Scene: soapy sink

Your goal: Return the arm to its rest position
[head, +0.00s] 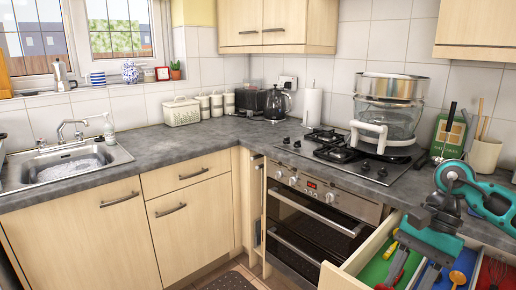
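My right arm (485,195), teal with dark joints, comes in from the right edge. Its gripper (414,268) points down over the open drawer (352,268) at the bottom right. The two grey fingers stand apart and I see nothing held between them. The fingertips reach down near the drawer's contents, and I cannot tell whether they touch anything. My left arm and gripper are not in view.
The drawer has a green compartment (374,272), a blue one and a red one, with utensils such as a wooden spoon (457,278). The soapy sink (70,165) is at left.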

